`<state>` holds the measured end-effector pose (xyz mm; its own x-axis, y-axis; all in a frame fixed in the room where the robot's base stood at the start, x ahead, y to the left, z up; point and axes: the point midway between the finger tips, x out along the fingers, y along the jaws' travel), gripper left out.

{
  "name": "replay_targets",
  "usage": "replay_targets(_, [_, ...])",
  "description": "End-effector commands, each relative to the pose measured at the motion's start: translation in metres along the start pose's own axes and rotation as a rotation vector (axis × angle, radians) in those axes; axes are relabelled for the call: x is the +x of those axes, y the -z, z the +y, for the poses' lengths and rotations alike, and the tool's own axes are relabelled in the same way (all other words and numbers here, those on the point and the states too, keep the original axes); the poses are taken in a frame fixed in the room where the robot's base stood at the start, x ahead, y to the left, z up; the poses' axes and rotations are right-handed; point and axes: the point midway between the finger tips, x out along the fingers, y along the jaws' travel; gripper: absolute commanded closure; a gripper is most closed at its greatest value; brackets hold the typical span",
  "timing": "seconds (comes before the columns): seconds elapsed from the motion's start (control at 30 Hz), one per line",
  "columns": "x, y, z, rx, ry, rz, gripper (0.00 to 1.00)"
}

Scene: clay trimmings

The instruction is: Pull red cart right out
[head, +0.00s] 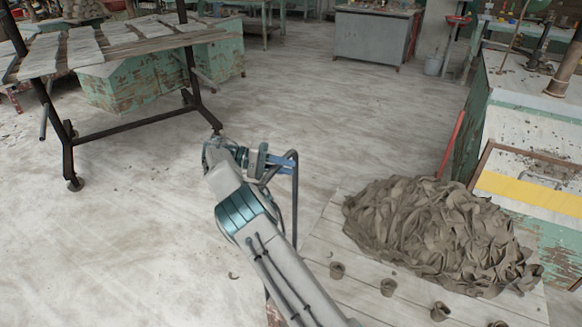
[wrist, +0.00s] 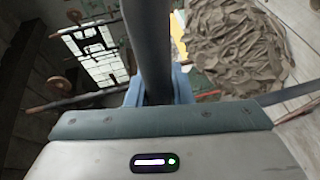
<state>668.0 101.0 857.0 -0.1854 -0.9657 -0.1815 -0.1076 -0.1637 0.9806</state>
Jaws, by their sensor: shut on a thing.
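My gripper (head: 279,162) is at the end of my outstretched arm, left of the clay pile. Its blue fingers also show in the wrist view (wrist: 158,88), shut around a dark round bar (wrist: 146,45). In the head view the dark bar (head: 295,200) bends at the jaws and runs down behind my arm. A low plank deck (head: 318,235), probably the cart's, lies right of my arm. A small bit of red (head: 274,314) shows at its lower left, mostly hidden by my arm. I cannot see how bar and deck join.
A grey-brown clay pile (head: 435,235) sits on the planks, with several small pots (head: 337,271) in front. A green bench (head: 505,125) stands close at the right, a red bar (head: 452,145) beside it. A wheeled table (head: 120,45) stands upper left. Floor left of my arm is clear.

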Motion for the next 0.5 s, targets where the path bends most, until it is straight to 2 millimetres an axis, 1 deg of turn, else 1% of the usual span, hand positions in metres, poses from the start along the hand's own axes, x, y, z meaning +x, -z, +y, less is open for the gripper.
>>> replay_targets(0.03, [-0.0017, 0.0003, -0.0024, -0.002, 0.001, 0.006, 1.0])
replay_targets(0.4, [-0.0095, -0.0017, -0.0028, -0.001, 0.002, 0.019, 1.0])
replay_targets(0.43, [-0.0098, -0.0018, -0.0028, -0.001, 0.002, 0.019, 0.77])
replay_targets(0.47, [-0.0099, -0.0018, -0.0028, -0.001, 0.002, 0.02, 0.69])
replay_targets(0.5, [-0.01, -0.0019, -0.0027, -0.001, 0.002, 0.019, 0.59])
